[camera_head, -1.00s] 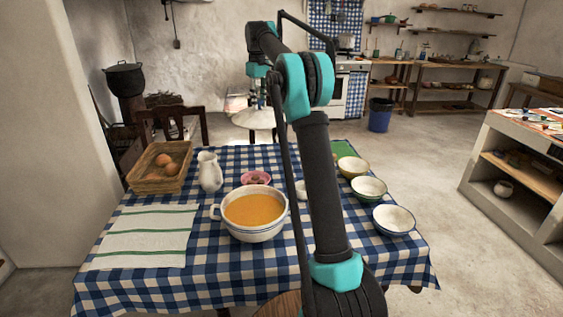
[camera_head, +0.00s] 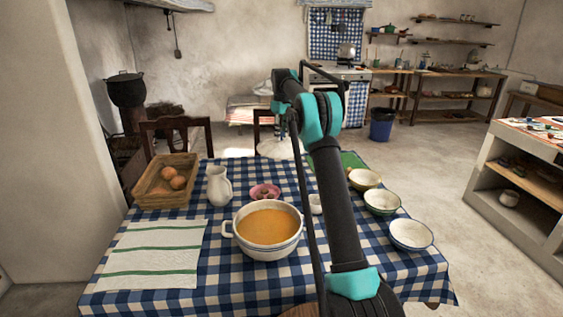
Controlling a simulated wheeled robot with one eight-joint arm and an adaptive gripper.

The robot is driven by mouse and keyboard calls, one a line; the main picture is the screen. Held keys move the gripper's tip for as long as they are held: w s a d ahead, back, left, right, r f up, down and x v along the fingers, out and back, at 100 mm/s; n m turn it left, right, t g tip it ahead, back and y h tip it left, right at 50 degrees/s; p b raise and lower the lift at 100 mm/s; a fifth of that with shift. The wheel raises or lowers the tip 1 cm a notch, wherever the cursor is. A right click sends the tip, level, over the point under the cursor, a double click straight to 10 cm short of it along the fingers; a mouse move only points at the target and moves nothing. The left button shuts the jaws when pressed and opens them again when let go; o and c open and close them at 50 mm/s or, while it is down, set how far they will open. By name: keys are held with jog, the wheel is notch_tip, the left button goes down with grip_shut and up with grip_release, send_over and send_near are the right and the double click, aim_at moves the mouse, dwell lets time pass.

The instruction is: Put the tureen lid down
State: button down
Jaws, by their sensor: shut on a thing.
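The white tureen (camera_head: 247,248) stands uncovered on the blue-checked table, full of orange soup. The white tureen lid (camera_head: 276,149) shows at the table's far edge, beyond the tureen and partly behind my arm. My gripper (camera_head: 281,128) is above the lid and shut on it; the fingers are small and mostly hidden by my arm. I cannot tell whether the lid touches the table.
Several bowls line the right side. A striped towel (camera_head: 150,262) lies front left. Wooden chairs (camera_head: 176,124) stand behind.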

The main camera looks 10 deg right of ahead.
notch_tip(320, 180, down, 13)
dwell(0.5)
jog(key=shift+f, duration=0.15)
jog(key=c, duration=1.1)
grip_release()
jog(key=shift+c, duration=0.2)
notch_tip(320, 180, up, 12)
jog(key=shift+r, duration=0.2)
